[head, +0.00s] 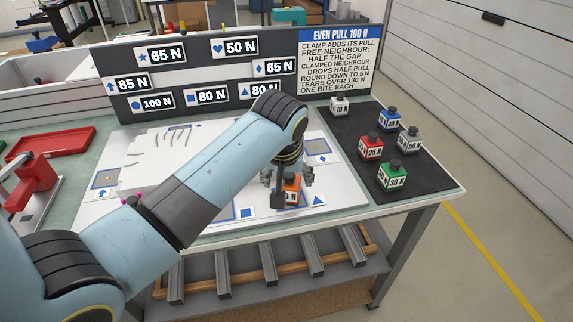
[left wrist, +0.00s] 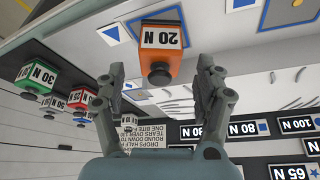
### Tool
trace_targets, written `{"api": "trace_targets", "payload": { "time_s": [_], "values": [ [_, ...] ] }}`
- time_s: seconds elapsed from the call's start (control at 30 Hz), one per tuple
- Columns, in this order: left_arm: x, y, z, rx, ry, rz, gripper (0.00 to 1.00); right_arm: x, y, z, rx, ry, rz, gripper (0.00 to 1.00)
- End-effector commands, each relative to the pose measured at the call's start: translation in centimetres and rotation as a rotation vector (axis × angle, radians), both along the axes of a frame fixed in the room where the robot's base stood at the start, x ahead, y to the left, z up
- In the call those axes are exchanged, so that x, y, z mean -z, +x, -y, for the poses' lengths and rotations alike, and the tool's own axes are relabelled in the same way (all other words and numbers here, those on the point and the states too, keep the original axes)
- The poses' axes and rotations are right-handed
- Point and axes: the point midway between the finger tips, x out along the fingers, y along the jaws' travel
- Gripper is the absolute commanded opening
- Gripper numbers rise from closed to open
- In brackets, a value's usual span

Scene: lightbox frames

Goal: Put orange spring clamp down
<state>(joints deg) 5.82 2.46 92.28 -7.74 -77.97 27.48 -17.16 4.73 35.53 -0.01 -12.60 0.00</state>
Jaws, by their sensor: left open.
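The orange spring clamp (head: 292,187) is a block labelled 20 N with a dark knob. It stands on the front part of the white board (head: 225,213), partly hidden behind my left gripper in the head view. My left gripper (head: 288,178) is right over it with its fingers spread. In the left wrist view the orange clamp (left wrist: 161,42) shows upside down, its knob toward the gap between the open fingertips (left wrist: 162,72). The fingers are apart from its sides there. My right gripper is not in view.
Several other clamps, including the green 30 N one (head: 392,177) and the red 25 N one (head: 370,147), stand on the black mat (head: 435,178) at right. A sign panel (head: 205,73) rises behind the board. A red tray (head: 50,143) lies at left.

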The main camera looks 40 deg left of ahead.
Motion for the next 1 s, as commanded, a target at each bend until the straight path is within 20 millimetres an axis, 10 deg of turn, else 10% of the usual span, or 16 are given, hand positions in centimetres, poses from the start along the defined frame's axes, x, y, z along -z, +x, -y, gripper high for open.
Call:
{"api": "trace_targets", "payload": {
  "time_s": [0.33,1.0],
  "values": [
    [-5.2,-1.9,1.0,0.000,0.000,0.001,0.70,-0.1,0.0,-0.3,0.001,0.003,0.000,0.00],
    [-5.5,-2.6,1.0,0.009,0.003,-0.004,0.70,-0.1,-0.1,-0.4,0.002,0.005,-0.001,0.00]
  ]
}}
